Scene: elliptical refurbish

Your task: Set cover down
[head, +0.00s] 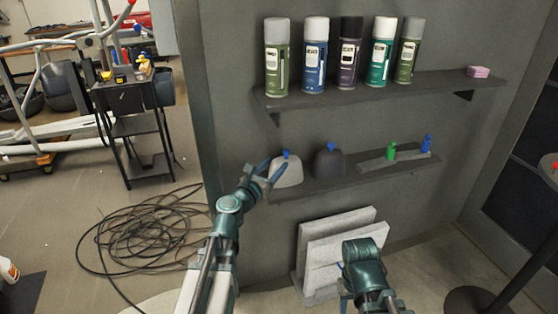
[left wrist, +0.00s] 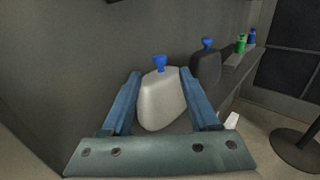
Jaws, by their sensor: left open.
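A light grey cover (head: 287,172) with a blue knob on top stands at the left end of the lower wall shelf (head: 350,181). It also shows in the left wrist view (left wrist: 161,102), between the blue fingers of my left gripper (left wrist: 158,85). The fingers are open, one on each side of the cover. In the head view my left gripper (head: 270,172) is at the cover's left side. A dark cover (head: 328,164) with a blue knob stands to its right. My right arm shows low in the head view, but its fingers are hidden.
A strip with a green (head: 391,151) and a blue bottle-like piece (head: 426,144) lies further right on the lower shelf. Several spray cans (head: 315,55) and a pink block (head: 478,72) stand on the upper shelf (head: 420,85). Pale panels (head: 335,225) lean below. Cables (head: 140,235) lie on the floor.

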